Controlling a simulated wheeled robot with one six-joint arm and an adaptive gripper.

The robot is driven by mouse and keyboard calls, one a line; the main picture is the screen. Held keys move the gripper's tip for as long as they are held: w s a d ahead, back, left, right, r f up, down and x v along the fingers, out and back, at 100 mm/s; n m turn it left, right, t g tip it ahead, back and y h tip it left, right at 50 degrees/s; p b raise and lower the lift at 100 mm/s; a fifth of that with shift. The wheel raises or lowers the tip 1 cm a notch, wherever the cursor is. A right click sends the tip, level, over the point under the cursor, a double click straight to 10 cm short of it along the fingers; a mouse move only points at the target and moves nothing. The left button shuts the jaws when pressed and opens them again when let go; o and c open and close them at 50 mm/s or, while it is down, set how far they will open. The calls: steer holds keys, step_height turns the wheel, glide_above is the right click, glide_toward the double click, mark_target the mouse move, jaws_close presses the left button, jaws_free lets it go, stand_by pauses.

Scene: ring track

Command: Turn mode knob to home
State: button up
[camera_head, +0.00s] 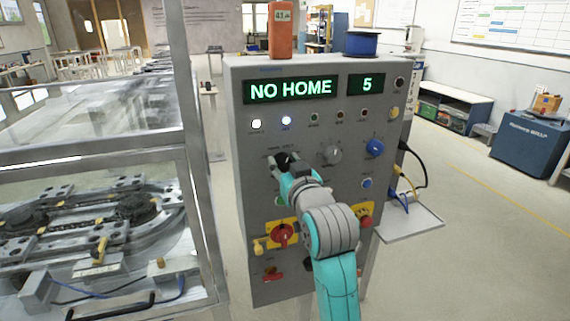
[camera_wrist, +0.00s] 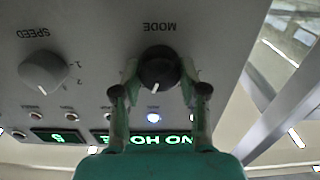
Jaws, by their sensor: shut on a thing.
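The black mode knob (camera_head: 283,160) is on the upper left part of the grey control panel (camera_head: 248,190). In the wrist view, which is upside down, the knob (camera_wrist: 158,66) sits beside the label MODE. My gripper (camera_head: 290,166) reaches it from the front. In the wrist view its two fingertips (camera_wrist: 160,72) are on either side of the knob, shut on it. The green display (camera_head: 291,90) reads NO HOME, and a smaller display (camera_head: 366,84) reads 5.
A grey speed knob (camera_head: 330,152) and a blue knob (camera_head: 374,147) are to the right. Below are a red rotary switch (camera_head: 282,235) and a red button (camera_head: 364,221) on yellow plates. A clear-walled enclosure (camera_head: 90,155) with a track stands close on the left.

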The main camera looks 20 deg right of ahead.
steer(key=shift+n, duration=0.3)
steer(key=n, duration=0.3)
steer(key=shift+a+n, duration=0.1)
steer(key=shift+n, duration=0.2)
steer(key=shift+f+n, duration=0.1)
steer(key=shift+n, duration=2.1)
steer(key=o, duration=1.1)
steer(key=shift+o, duration=0.2)
steer(key=shift+s, duration=0.1)
steer(key=s, duration=1.1)
steer(key=shift+s, duration=0.4)
